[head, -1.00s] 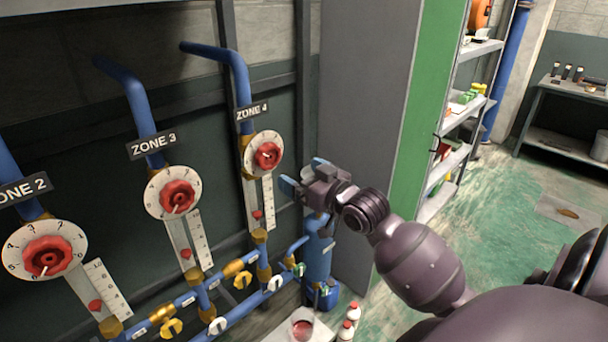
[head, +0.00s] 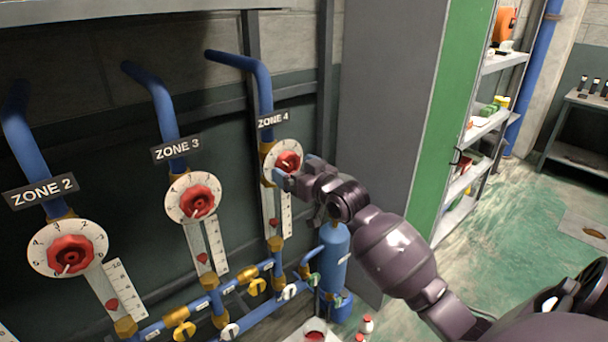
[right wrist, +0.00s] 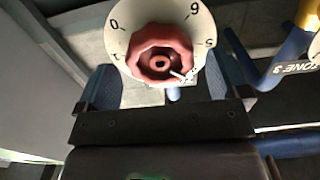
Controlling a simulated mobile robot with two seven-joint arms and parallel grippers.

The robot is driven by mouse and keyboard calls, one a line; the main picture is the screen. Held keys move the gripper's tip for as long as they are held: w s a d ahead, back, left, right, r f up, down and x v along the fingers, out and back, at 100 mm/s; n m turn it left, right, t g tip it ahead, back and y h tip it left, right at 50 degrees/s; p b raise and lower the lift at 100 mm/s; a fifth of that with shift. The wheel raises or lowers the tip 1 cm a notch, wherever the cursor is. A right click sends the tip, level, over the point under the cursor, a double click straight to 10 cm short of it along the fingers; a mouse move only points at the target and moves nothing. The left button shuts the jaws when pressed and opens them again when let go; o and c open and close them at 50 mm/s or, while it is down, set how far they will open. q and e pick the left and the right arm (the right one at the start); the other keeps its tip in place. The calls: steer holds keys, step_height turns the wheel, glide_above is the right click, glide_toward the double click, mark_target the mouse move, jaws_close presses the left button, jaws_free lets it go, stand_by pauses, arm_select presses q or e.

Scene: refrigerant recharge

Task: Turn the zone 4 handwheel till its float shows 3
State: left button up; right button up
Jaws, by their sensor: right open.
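The zone 4 handwheel (head: 287,161) is a red knob on a white numbered dial, below the "ZONE 4" sign (head: 272,121). My right gripper (head: 298,169) is open at the dial's right side. In the right wrist view the red handwheel (right wrist: 160,54) lies ahead between the two blue fingers, with no clear contact. Its white pointer aims to the lower right; the numeral there is hard to read. The zone 4 float (head: 273,222) is a small red marker low on the white scale (head: 285,214); its reading is too small to tell. My left gripper is not in view.
The zone 3 handwheel (head: 199,201) and zone 2 handwheel (head: 70,254) stand to the left. Blue pipes with yellow valves (head: 257,287) run below. A blue cylinder (head: 333,262) stands under my right arm. A grey cabinet (head: 385,105) is close on the right.

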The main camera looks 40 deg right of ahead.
steer(key=shift+w, duration=0.2)
steer(key=c, duration=0.9)
steer(key=shift+m, duration=1.1)
steer(key=shift+m, duration=1.1)
steer(key=shift+m, duration=1.1)
